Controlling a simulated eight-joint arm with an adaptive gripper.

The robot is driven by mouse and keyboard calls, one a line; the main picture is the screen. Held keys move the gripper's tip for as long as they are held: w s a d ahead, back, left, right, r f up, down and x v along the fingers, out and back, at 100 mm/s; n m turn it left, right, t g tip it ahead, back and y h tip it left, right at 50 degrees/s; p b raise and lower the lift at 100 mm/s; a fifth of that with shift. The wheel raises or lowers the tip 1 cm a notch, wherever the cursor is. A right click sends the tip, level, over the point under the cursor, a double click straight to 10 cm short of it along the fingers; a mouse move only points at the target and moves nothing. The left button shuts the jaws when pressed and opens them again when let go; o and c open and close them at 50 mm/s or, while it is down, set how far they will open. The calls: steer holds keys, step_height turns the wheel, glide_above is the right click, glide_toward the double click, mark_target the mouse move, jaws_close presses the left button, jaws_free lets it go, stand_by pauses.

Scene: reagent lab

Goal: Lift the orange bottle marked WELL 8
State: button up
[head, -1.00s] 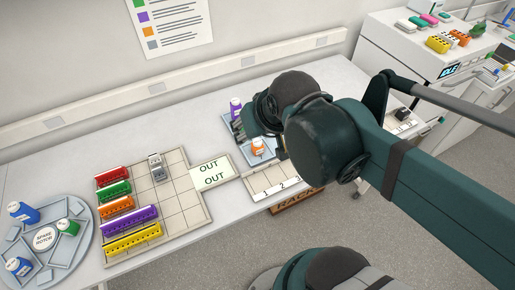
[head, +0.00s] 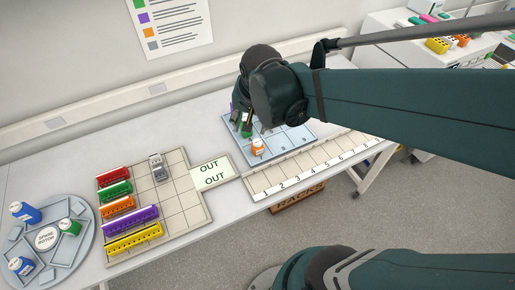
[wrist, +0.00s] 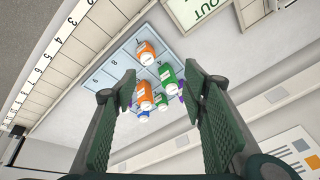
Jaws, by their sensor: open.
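One orange bottle (head: 258,147) with a white cap stands at the front left corner of the blue numbered tray (head: 305,125); it also shows in the wrist view (wrist: 146,53), by the number 7. A second orange bottle (wrist: 145,93) shows farther down in the wrist view, close to the left finger in the picture. The labels are too small to read, so I cannot tell which is marked WELL 8. My gripper (wrist: 160,77) is open and empty above the tray, with bottles visible between and beyond its fingers. In the head view the wrist hides the tray's back left.
Two green bottles (wrist: 165,75) (wrist: 160,102), a blue bottle (wrist: 143,116) and a purple bottle (wrist: 182,98) crowd near the orange ones. The cells marked 8 and 9 look empty. A numbered strip (head: 330,165) runs in front; an OUT plate (head: 211,171) lies left.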

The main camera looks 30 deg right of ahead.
mark_target(257, 142)
steer(key=w+d+f+m+g, duration=0.1)
steer(key=w+f+m, duration=0.1)
steer(key=f+m, duration=0.1)
steer(key=w+d+f+m+g, duration=0.1)
steer(key=w+f+m, duration=0.1)
steer(key=f, duration=0.3)
steer(key=w+d+f+m+g+p, duration=0.1)
steer(key=w+d+f+m, duration=0.1)
steer(key=f+m, duration=0.2)
steer(key=shift+g+h, duration=0.3)
steer(key=shift+d+f+m, duration=0.25)
steer(key=shift+f+m, duration=0.15)
steer(key=shift+f, duration=0.3)
steer(key=shift+f, duration=0.2)
steer(key=shift+d+f, duration=0.15)
steer(key=shift+f, duration=1)
steer(key=shift+f, duration=0.1)
steer(key=shift+d+f, duration=0.15)
steer(key=shift+f, duration=1.1)
steer(key=shift+d+f, duration=0.1)
steer(key=shift+f, duration=1.1)
